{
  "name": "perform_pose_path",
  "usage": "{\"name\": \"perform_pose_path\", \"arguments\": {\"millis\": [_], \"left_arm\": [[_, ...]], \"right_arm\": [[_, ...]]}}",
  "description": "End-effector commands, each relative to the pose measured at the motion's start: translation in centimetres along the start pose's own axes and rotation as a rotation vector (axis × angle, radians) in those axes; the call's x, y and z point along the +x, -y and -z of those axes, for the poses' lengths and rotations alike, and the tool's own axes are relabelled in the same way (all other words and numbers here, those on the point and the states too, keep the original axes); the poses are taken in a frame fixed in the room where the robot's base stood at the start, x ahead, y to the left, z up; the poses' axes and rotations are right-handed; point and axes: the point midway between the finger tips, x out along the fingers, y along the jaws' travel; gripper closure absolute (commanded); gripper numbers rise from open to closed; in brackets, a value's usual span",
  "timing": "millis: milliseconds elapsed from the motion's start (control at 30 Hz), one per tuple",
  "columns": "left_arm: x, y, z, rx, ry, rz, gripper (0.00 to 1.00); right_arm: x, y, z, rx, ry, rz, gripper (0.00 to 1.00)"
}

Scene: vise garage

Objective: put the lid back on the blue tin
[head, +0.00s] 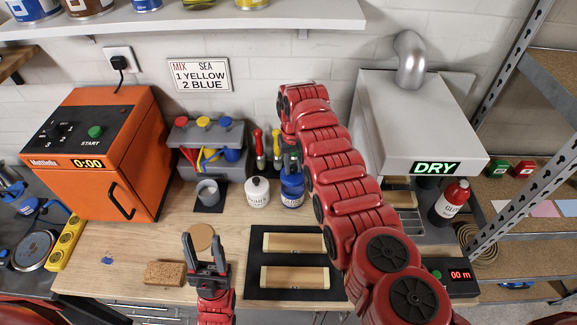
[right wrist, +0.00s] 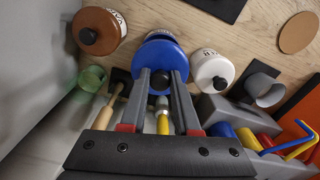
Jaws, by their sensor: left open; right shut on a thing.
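The blue tin (head: 291,194) stands on the bench beside the white tin, and its rim shows in the right wrist view (right wrist: 160,35). The blue lid (right wrist: 160,58) is over the tin. My right gripper (right wrist: 160,82) is shut on the lid's dark knob. I cannot tell whether the lid is fully seated or slightly above the rim. In the head view my right gripper (head: 291,162) is partly hidden by its own red arm. My left gripper (head: 205,243) is open and empty near the bench's front edge, with its fingers pointing away from me.
A white tin (head: 257,192) stands close left of the blue tin. A brown tin (right wrist: 98,31) is on its other side. Tools with red and yellow handles (head: 260,148) stand behind. A grey cup (head: 208,190) and a sponge (head: 165,273) are farther left.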

Motion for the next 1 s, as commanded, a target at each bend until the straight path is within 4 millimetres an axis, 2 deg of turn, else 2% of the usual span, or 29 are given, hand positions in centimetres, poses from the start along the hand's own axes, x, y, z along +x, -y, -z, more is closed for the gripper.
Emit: {"name": "perform_pose_path", "arguments": {"millis": [500,1000], "left_arm": [[-4.1,-0.2,-0.7,0.000,0.000,0.000,0.50],[-4.4,-0.2,-0.8,0.000,0.000,0.000,0.50]], "right_arm": [[5.3,0.0,0.0,-0.001,0.000,0.000,1.00],[5.7,0.1,0.0,-0.001,0.000,0.000,1.00]]}}
